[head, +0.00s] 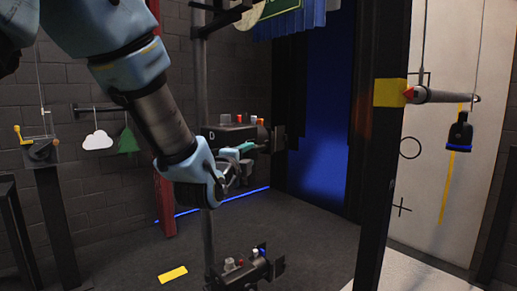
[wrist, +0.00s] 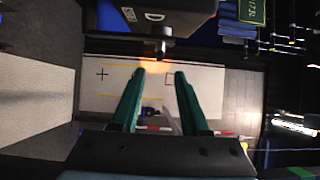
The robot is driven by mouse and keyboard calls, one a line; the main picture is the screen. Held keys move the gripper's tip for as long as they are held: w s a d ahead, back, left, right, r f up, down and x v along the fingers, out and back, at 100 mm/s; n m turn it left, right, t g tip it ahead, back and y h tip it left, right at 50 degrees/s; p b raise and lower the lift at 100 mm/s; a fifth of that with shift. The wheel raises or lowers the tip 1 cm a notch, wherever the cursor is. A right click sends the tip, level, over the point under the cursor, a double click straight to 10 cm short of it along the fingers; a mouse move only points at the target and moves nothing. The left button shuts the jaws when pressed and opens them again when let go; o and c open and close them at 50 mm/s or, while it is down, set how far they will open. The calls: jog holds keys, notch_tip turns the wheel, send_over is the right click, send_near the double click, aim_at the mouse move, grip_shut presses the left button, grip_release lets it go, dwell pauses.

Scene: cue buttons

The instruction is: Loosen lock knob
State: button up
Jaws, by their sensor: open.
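My gripper (head: 243,151) is beside the upper lamp (head: 232,134) on the dark upright pole. In the wrist view my gripper (wrist: 160,75) is open, its two green fingers apart with nothing between them. A dark housing (wrist: 150,15) fills the top of that view. A small dark stub (wrist: 163,47), possibly the lock knob, sticks out below it, just beyond the fingertips and roughly in line with the gap. An orange glow lies beside it. In the head view my wrist and arm hide part of the pole, and I cannot make out the knob.
A lower lamp (head: 250,268) sits near the pole's foot. A dark post (head: 385,150) with a yellow block (head: 391,93) stands at right, with a hanging dark weight (head: 460,133) beyond. Cloud (head: 97,140) and tree (head: 126,141) cutouts hang at left. Floor between is mostly clear.

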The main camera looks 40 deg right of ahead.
aim_at(256, 150)
jog(key=p+x, duration=0.3)
jog(key=x, duration=0.6)
jog(key=shift+w+d, duration=0.2)
jog(key=shift+d, duration=0.05)
grip_shut()
jog(key=shift+f, duration=0.1)
